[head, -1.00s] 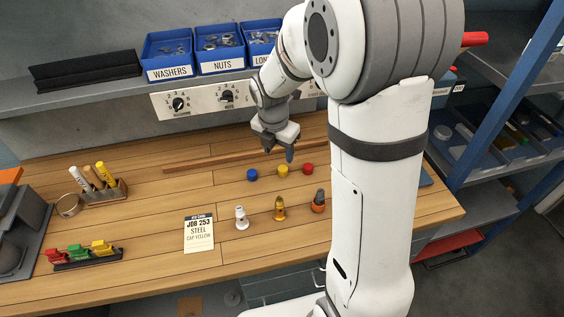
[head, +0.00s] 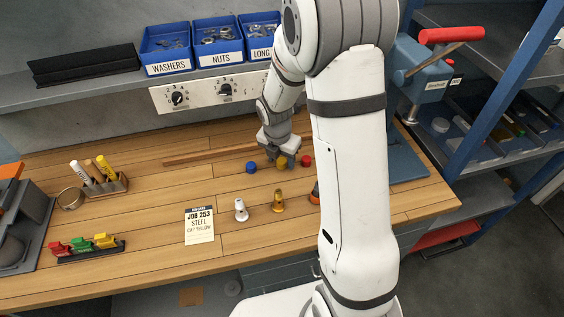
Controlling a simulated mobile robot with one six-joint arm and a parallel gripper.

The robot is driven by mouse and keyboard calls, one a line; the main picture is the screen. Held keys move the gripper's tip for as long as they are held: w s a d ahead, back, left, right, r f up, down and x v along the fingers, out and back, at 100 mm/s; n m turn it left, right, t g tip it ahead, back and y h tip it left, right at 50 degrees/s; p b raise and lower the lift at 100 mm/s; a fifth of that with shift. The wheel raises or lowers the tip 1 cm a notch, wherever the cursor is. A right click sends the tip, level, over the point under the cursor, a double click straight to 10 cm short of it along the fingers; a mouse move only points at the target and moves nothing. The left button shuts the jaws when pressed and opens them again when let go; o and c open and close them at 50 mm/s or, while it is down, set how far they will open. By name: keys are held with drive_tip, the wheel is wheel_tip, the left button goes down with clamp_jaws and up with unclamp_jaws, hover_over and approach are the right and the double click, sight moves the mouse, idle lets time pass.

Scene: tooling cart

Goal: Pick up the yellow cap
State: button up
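The yellow cap (head: 281,163) stands on the wooden bench between a blue cap (head: 251,167) on its left and a red cap (head: 305,161) on its right. My gripper (head: 281,160) is down at the yellow cap, pointing downward, with its fingers at or around the cap. The fingers partly cover the cap. I cannot tell whether they touch it or have closed on it.
A white-silver fitting (head: 240,210), a brass fitting (head: 278,202) and a partly hidden orange-based one (head: 315,194) stand in front. A job card (head: 199,226) reads "CAP YELLOW". A wooden strip (head: 210,154) lies behind. A blue press (head: 420,75) stands right.

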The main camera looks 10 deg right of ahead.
drive_tip(key=c, duration=0.9)
drive_tip(key=shift+r, duration=0.1)
